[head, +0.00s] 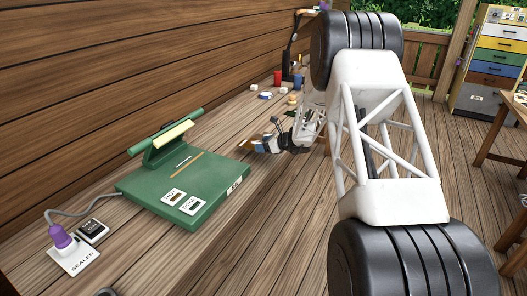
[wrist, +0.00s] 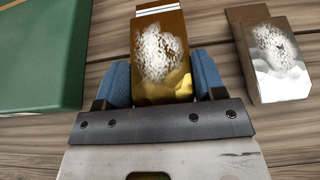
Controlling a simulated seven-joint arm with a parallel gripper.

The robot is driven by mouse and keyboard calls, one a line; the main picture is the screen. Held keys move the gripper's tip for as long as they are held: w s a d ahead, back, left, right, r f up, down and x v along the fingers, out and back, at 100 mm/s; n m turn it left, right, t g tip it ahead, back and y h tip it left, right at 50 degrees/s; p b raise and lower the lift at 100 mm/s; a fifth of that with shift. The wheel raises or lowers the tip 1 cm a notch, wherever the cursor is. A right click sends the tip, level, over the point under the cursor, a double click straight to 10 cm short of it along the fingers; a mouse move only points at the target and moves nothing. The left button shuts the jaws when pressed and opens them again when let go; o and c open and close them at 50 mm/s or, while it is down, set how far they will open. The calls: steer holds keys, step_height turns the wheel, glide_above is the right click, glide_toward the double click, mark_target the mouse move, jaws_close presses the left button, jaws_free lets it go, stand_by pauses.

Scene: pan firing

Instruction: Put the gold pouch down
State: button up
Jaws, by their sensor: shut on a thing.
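The gold pouch (wrist: 160,50) is between the two blue fingers of my gripper (wrist: 162,78) in the wrist view. It is gold-brown with a pale striped end and a white speckled patch. My gripper is shut on it. In the head view the pouch (head: 246,145) shows small, right of the green sealer, with my gripper (head: 264,144) at its right side, low over the wooden bench. I cannot tell whether the pouch touches the bench.
The green sealer (head: 180,185) sits left of my gripper; its side (wrist: 42,55) shows in the wrist view. A second brown-and-silver pouch (wrist: 275,55) lies to the right there. Cups (head: 277,78) and small items stand farther back. Bare bench shows between sealer and pouches.

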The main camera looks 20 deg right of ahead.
steer(key=shift+f, duration=1.5)
steer(key=shift+f, duration=0.15)
steer(key=o, duration=0.9)
steer(key=shift+o, duration=0.2)
steer(key=shift+s+d+r, duration=0.3)
steer(key=shift+d+r, duration=0.05)
steer(key=v, duration=1.1)
steer(key=shift+r, duration=0.1)
